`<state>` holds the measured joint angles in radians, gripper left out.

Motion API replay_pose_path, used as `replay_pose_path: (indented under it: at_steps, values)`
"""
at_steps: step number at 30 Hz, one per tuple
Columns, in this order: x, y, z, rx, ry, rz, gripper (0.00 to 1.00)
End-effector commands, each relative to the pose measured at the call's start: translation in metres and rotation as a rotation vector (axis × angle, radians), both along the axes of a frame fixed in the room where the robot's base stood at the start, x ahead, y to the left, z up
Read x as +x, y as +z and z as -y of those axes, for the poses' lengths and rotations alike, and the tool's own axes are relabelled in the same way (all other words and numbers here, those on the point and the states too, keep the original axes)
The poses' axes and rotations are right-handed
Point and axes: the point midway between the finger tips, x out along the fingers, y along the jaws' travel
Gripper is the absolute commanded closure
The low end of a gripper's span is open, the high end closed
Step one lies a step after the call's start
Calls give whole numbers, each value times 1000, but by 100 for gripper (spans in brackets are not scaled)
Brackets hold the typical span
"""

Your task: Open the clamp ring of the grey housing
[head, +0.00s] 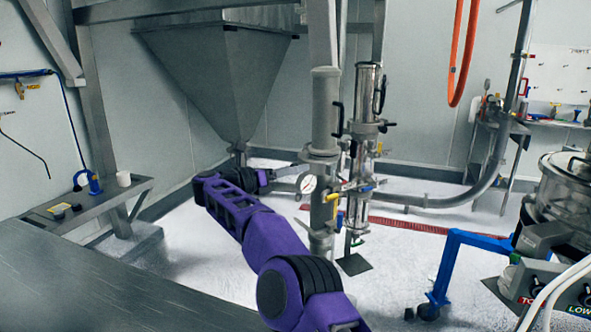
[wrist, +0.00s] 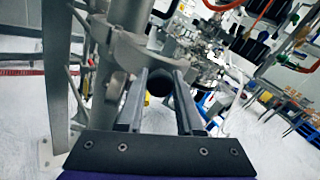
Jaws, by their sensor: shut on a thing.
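The grey housing (head: 325,105) is an upright matte cylinder in the middle of the head view. Its clamp ring (head: 320,153) sits around its lower part; in the wrist view the ring (wrist: 124,52) shows just ahead and left of the fingers. My gripper (head: 292,168) reaches in from the left at ring height. In the wrist view my gripper (wrist: 159,76) has its two fingers on either side of a dark round-ended clamp handle (wrist: 158,84) and is shut on it. The fingers hide part of the handle, and I cannot tell whether the ring is loose.
A shiny metal housing (head: 367,95) with black handles stands right behind the grey one. A pressure gauge (head: 307,183) and small valves sit below the ring. A large hopper (head: 225,75) hangs behind. A blue frame (head: 450,265) stands right on the pale floor.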

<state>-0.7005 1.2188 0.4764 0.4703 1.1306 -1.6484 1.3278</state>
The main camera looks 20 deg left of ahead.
Motion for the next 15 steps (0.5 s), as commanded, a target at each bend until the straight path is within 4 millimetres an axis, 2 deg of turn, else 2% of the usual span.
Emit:
replay_pose_path:
  at_steps: [4,5,9,15]
  values:
    - [1,4,1,-1,1,9,100]
    - [1,4,1,-1,1,9,59]
    - [1,3,1,-1,0,5,34]
    - [0,1,0,0,1,3,34]
